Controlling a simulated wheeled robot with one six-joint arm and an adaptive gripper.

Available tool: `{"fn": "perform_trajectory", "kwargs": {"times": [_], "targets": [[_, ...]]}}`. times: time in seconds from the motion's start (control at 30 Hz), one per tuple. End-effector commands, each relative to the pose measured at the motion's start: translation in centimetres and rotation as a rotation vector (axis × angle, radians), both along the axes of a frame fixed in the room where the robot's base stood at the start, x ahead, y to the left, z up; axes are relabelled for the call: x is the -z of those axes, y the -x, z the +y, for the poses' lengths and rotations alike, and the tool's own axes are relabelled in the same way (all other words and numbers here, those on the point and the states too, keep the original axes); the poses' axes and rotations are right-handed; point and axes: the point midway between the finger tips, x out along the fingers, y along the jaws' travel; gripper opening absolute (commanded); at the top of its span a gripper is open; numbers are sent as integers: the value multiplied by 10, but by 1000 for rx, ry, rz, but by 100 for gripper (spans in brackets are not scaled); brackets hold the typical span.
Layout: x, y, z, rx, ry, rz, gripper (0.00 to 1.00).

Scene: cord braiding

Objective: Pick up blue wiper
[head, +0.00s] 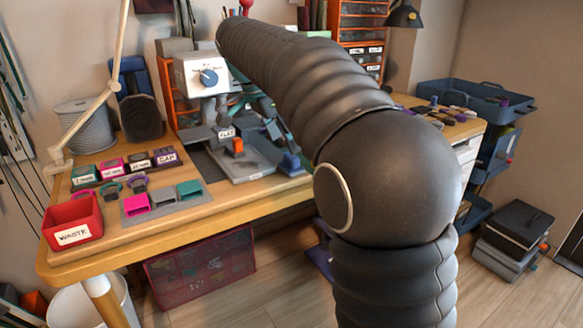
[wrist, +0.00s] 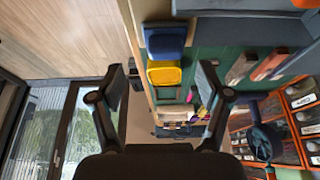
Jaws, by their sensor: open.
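I cannot clearly make out a blue wiper. A small blue piece (head: 290,163) stands at the right of the grey machine base on the bench in the head view; I cannot tell if it is the wiper. My gripper (wrist: 160,75) is open in the wrist view, its two dark fingers wide apart with nothing held between them. Beyond the fingers are a blue object (wrist: 165,41) and a yellow one (wrist: 164,76), apart from the gripper. In the head view my arm hides the gripper and part of the bench.
The white-headed machine (head: 200,75) stands on the wooden bench (head: 240,200). A red waste bin (head: 73,222) is at its left front, beside small labelled blocks and coloured holders. A cord spool (head: 84,122) stands behind. A blue tray cart (head: 470,97) is at the right.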

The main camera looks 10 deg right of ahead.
Motion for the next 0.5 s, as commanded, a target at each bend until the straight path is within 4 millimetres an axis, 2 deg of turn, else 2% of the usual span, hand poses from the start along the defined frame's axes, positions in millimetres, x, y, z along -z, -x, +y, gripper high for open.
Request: {"fn": "perform_trajectory", "kwargs": {"times": [0.23,0.5], "targets": [[14,-4,-6,0,0,1,77],[46,-14,-20,0,0,1,77]]}}
